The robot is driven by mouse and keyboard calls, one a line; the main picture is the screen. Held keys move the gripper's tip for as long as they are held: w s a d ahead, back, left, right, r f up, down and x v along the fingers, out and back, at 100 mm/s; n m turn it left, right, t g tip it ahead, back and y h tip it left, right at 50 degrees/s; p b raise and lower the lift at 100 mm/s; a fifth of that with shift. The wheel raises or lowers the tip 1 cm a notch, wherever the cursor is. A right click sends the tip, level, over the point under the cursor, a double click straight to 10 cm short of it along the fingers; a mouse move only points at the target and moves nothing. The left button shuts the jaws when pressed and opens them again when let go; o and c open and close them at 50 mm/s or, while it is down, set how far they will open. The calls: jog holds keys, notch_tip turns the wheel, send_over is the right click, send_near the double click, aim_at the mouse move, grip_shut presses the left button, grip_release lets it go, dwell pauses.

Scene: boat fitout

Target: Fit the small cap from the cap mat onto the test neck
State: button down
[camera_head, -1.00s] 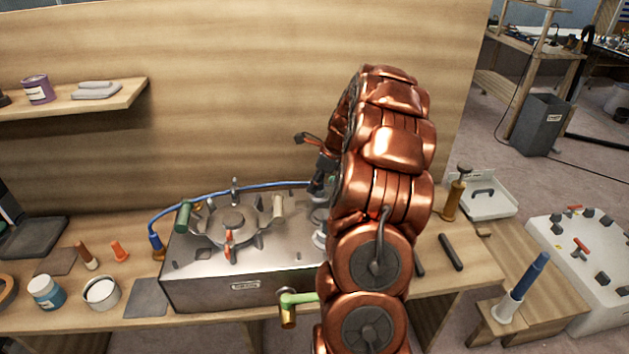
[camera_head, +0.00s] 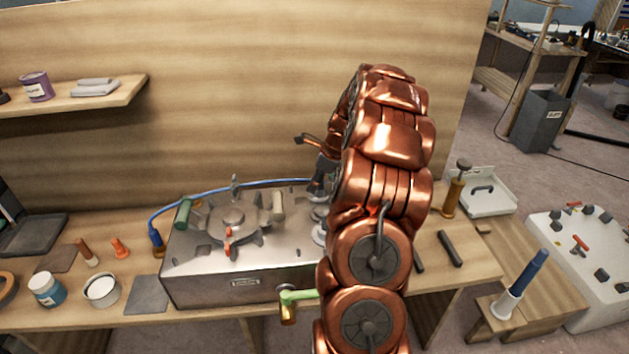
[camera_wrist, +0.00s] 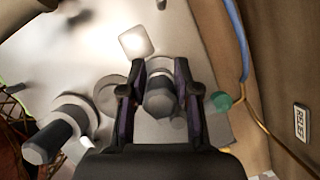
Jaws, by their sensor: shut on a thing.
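My gripper (camera_wrist: 160,88) is shut on a small dark cap (camera_wrist: 159,101) with a faceted end, held between its two fingers in the wrist view. A larger dark stepped fitting (camera_wrist: 60,130) stands to the left of the fingers, apart from them. I cannot tell whether the held cap touches anything beneath it. In the head view my gripper (camera_head: 318,185) is above the right part of the steel housing (camera_head: 240,285), and my arm hides most of it. I cannot make out the test neck for certain. A flat grey mat (camera_head: 147,294) lies left of the housing.
A blue hose (camera_head: 250,190) runs behind the housing, close to the wooden back wall (camera_head: 220,110). A green-handled brass valve (camera_head: 295,298) juts from its front. A brass-coloured post (camera_head: 455,190) stands at the right.

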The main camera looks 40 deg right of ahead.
jog(key=shift+f, duration=0.15)
jog(key=shift+c, duration=1)
grip_release()
jog(key=shift+r+p, duration=2.2)
jog(key=shift+r, duration=2.1)
